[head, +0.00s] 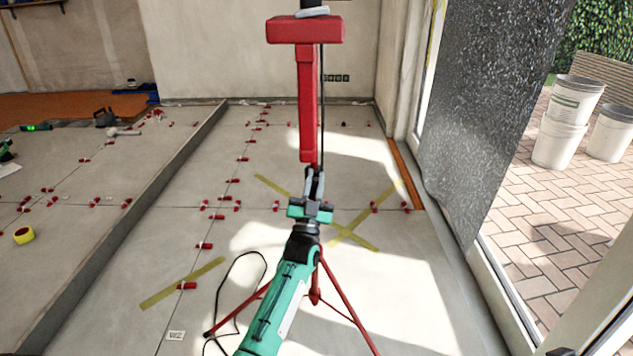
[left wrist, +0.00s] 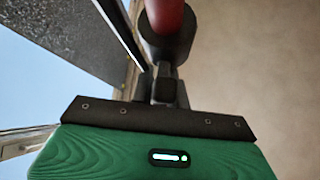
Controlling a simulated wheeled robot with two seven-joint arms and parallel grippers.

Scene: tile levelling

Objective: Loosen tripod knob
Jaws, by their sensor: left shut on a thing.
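A red tripod (head: 307,100) stands upright in the middle of the head view, with a wide red head on top and thin splayed legs below. Its red column and a black collar (left wrist: 168,45) show in the left wrist view. My left gripper (head: 316,178), on a green arm, reaches up to the lower end of the thick red column. Its dark fingers (left wrist: 165,85) are shut at the black collar. The tripod knob is hidden between or behind the fingers, so its turn cannot be seen. My right gripper is not in view.
Grey floor tiles (head: 270,215) with several red levelling clips and yellow tape strips (head: 183,283) surround the tripod. A black cable (head: 235,280) loops by the legs. A glass door frame (head: 490,300) stands at right, with white buckets (head: 562,125) outside.

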